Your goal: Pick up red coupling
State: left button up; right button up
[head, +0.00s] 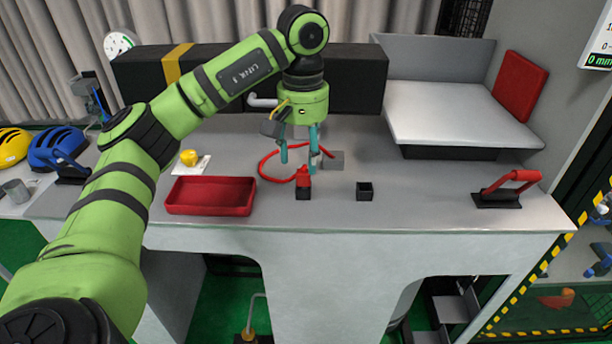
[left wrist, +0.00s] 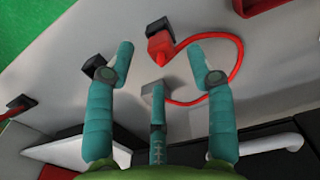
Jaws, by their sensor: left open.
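The red coupling (head: 303,179) stands upright in a small black holder (head: 303,194) near the table's front edge, with a red hose (head: 264,166) looping from it. In the left wrist view the red coupling (left wrist: 160,46) shows ahead of the fingers, with its black holder (left wrist: 157,26) beyond. My left gripper (head: 299,164) is open and empty, its teal fingers pointing down above and slightly behind the coupling. In the left wrist view the open left gripper (left wrist: 160,50) has its fingers spread to either side of the coupling, with no contact visible. My right gripper is not in view.
A red tray (head: 210,209) lies left of the coupling. An empty black holder (head: 365,191) stands to its right, and a grey block (head: 333,160) behind it. A red-handled tool (head: 511,186) and a raised white platform (head: 450,115) are farther right. A long black box (head: 350,85) lies behind.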

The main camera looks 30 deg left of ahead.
aim_at(303, 171)
pick_arm(q)
jog(key=shift+s+f, duration=0.1)
jog(key=shift+f, duration=0.7)
jog(key=shift+f+p, duration=0.55)
jog(key=shift+p, duration=0.25)
jog(key=f, duration=0.3)
jog(key=shift+w+a+p, duration=0.1)
jog(key=shift+w+p, duration=0.1)
jog(key=shift+p, duration=0.1)
jog(key=c, duration=0.9)
jog(key=shift+r, duration=0.1)
jog(key=shift+c, duration=0.3)
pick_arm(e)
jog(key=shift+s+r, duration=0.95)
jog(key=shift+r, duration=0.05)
